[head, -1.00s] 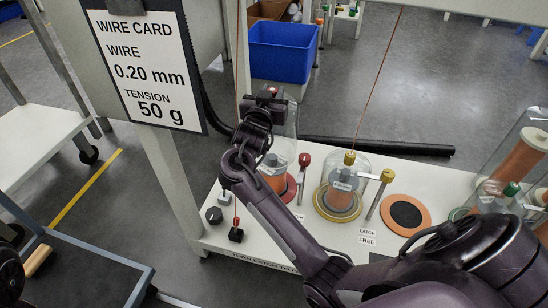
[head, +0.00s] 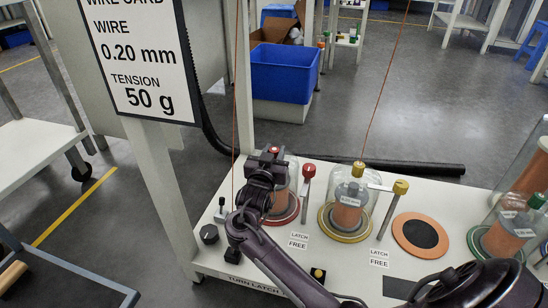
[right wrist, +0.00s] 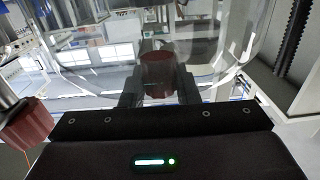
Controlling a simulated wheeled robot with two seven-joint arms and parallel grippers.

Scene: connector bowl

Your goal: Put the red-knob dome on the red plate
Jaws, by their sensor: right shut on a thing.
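My right gripper (head: 271,160) is shut on the red knob (head: 274,150) of a clear dome (head: 293,180). In the right wrist view, the red knob (right wrist: 157,72) sits between the two fingers, with the clear dome (right wrist: 228,45) around it. The dome stands upright around a copper spool, over the red plate (head: 291,218). Its lower edge looks at or very near the plate; my arm hides part of it, so I cannot tell whether it touches. My left gripper is not in view.
A red-topped latch post (head: 306,188) stands right of the dome, by a "LATCH FREE" label (head: 298,241). A yellow-knob dome (head: 349,190) sits on a yellow plate (head: 330,232). An orange disc (head: 399,235) and more domes stand further right. A wire card (head: 143,60) hangs left.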

